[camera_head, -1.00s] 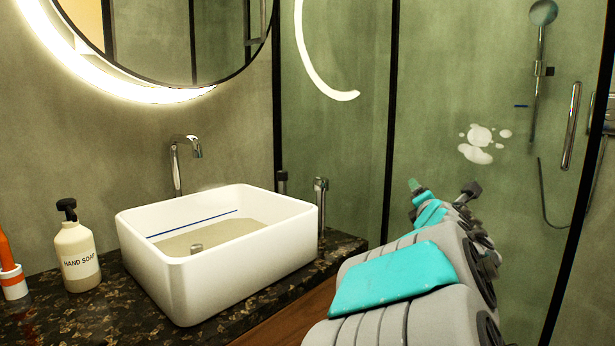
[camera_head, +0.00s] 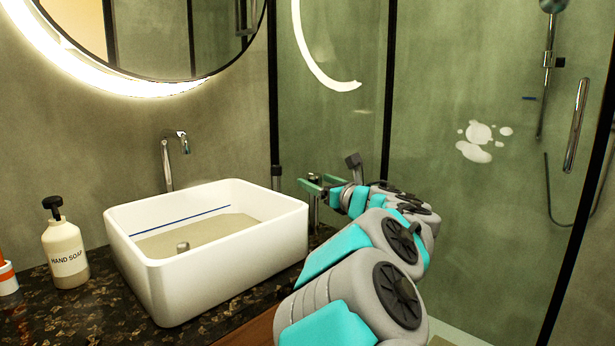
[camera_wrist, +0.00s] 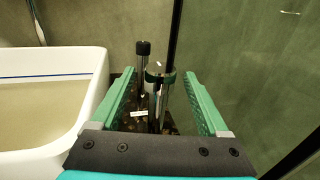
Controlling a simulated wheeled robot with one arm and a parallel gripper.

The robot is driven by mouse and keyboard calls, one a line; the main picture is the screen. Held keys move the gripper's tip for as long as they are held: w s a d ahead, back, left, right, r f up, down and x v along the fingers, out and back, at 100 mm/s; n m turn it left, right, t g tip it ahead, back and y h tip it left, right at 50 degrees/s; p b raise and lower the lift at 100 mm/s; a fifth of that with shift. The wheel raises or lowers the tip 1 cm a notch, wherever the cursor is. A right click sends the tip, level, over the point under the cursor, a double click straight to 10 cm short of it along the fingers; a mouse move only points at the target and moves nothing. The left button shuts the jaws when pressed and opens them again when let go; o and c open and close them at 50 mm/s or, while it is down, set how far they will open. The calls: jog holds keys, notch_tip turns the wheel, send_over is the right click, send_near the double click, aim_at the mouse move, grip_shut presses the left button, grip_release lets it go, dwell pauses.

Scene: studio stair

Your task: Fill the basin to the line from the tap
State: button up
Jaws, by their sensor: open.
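The white basin (camera_head: 255,250) sits on the dark counter, with a blue line (camera_head: 180,220) on its inner back wall. The beige surface inside lies below the line; I cannot tell surely whether it is water or the bare bottom. The chrome tap spout (camera_head: 167,165) stands behind the basin, and no stream shows. My gripper (camera_head: 316,181) is open beside the basin's right back corner. In the wrist view, a chrome post with a dark collar (camera_wrist: 158,95) stands between my open fingers (camera_wrist: 160,75), apparently untouched. A black-capped post (camera_wrist: 143,50) stands just behind it. The basin's right rim (camera_wrist: 88,110) is left of the fingers.
A hand soap bottle (camera_head: 66,250) stands left of the basin, with an orange and white item (camera_head: 6,275) at the edge. A glass panel (camera_head: 460,220) with a black frame is to the right. A round lit mirror (camera_head: 150,50) hangs above.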

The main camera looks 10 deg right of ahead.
aim_at(308, 176)
jog(key=x, duration=0.5)
jog(key=shift+p, duration=0.3)
grip_shut()
dwell(0.4)
